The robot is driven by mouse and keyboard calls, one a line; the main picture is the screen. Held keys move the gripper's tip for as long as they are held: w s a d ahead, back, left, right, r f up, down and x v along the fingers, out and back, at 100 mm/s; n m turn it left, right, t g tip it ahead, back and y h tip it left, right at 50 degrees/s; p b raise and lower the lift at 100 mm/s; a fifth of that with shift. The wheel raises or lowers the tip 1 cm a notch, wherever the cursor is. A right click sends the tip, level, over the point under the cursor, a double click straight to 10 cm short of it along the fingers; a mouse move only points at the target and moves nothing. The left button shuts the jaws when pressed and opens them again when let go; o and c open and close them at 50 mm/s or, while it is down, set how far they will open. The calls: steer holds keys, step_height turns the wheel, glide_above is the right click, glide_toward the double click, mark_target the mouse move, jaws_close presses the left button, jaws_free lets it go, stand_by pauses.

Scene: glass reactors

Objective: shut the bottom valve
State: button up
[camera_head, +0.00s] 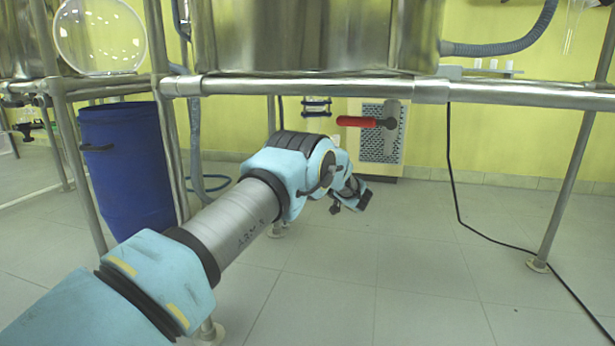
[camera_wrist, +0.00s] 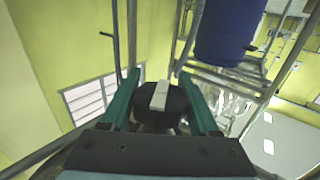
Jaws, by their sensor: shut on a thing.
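A valve handle with a red grip (camera_head: 357,121) and a grey metal end (camera_head: 390,118) shows under the steel vessel in the head view, with the grip lying about level. My gripper (camera_head: 350,195) is lower in that view, at the end of my arm; its fingertips are too small there to make out. In the wrist view, its two teal fingers (camera_wrist: 160,88) stand on either side of a dark round thing (camera_wrist: 150,118) with a pale bar on its top. I cannot tell whether this dark thing is part of the valve. The valve body is not clearly visible.
A steel rail (camera_head: 300,87) runs across above my arm, with upright legs at both sides. A blue barrel (camera_head: 130,165) stands at the left. A black cable (camera_head: 455,190) hangs at the right.

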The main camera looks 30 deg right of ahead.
steer(key=shift+a+f+n+g+y+b, duration=0.1)
steer(key=shift+a+n+g+y+b, duration=0.1)
steer(key=shift+n+y+b, duration=0.45)
steer(key=shift+a+f+n+g+y+b, duration=0.1)
steer(key=shift+n+g+y+b, duration=0.2)
steer(key=shift+y+b, duration=0.6)
steer(key=shift+a+r+n+y+b, duration=0.1)
steer(key=shift+n+y+b, duration=0.5)
steer(key=shift+b, duration=0.4)
steer(key=shift+a+r+g+y+b, duration=0.15)
steer(key=shift+r+g+y+b, duration=0.1)
steer(key=shift+g+y+b, duration=0.2)
steer(key=o, duration=1.4)
steer(key=shift+f, duration=0.1)
steer(key=shift+s, duration=0.1)
steer(key=p+v, duration=0.3)
steer(key=v, duration=0.7)
steer(key=shift+s+p, duration=0.3)
steer(key=shift+s, duration=0.05)
